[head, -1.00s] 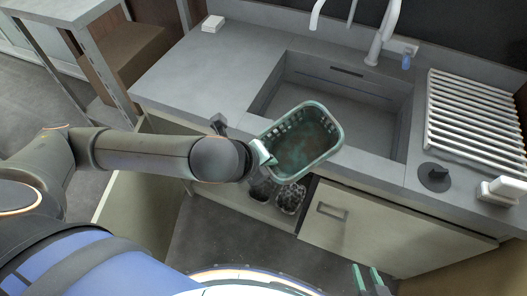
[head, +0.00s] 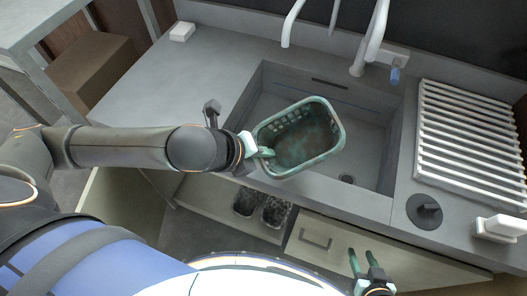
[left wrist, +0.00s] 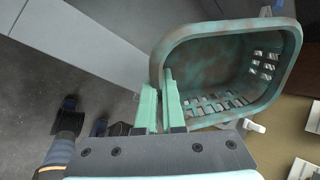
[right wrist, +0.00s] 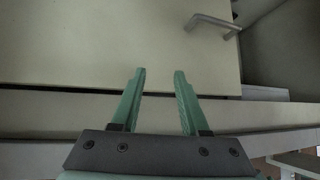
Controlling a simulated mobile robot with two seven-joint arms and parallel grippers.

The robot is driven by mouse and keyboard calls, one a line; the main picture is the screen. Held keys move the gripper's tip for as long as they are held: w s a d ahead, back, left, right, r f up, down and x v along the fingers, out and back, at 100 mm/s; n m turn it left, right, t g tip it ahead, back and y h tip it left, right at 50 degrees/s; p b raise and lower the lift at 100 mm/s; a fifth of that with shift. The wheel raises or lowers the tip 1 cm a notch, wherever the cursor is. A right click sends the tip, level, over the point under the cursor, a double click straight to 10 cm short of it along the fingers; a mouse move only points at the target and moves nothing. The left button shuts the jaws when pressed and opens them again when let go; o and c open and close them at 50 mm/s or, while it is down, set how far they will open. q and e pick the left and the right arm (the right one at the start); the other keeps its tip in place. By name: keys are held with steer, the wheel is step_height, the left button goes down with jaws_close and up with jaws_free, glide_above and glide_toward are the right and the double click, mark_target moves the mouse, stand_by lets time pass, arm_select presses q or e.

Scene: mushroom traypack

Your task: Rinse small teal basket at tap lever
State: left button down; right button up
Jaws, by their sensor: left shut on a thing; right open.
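The small teal basket (head: 318,168) has brownish stains inside and slotted walls. My left gripper (head: 262,152) is shut on its near-left rim and holds it over the front left part of the sink (head: 365,110). In the left wrist view the fingers pinch the rim of the basket (left wrist: 290,75). White tap spouts (head: 371,45) rise behind the sink. My right gripper (head: 361,252) is open and empty in front of the cabinet; its fingers (right wrist: 159,85) are apart in the right wrist view.
A white slatted drying rack (head: 465,135) lies right of the sink. A white block (head: 497,228) is at the right edge, another white block (head: 182,32) at the back left. Dark containers (head: 274,212) sit in an opening below the counter. The left counter is mostly clear.

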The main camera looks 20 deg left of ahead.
mark_target(287, 130)
arm_select(q)
steer(key=shift+w, duration=0.4)
steer(key=shift+w+d+f+b, duration=0.15)
steer(key=shift+w+d+b, duration=0.1)
steer(key=shift+w, duration=0.15)
steer(key=shift+w+d+f+b, duration=0.1)
steer(key=shift+w+b, duration=0.15)
steer(key=shift+w, duration=0.1)
steer(key=w+b, duration=0.1)
steer(key=w, duration=0.1)
steer(key=w+d+f+b, duration=0.1)
steer(key=w, duration=0.1)
steer(key=w+d+b, duration=0.1)
steer(key=w+b, duration=0.1)
steer(key=w, duration=0.1)
steer(key=shift+d+f, duration=0.2)
steer(key=shift+f, duration=0.1)
steer(key=shift+w+d, duration=0.25)
steer(key=shift+w, duration=0.6)
steer(key=shift+w+d+f+p, duration=0.15)
steer(key=shift+w+d+p, duration=0.1)
steer(key=shift+w, duration=0.4)
steer(key=shift+w+d+f+p, duration=0.15)
steer(key=shift+w+d+p, duration=0.1)
steer(key=shift+w, duration=0.4)
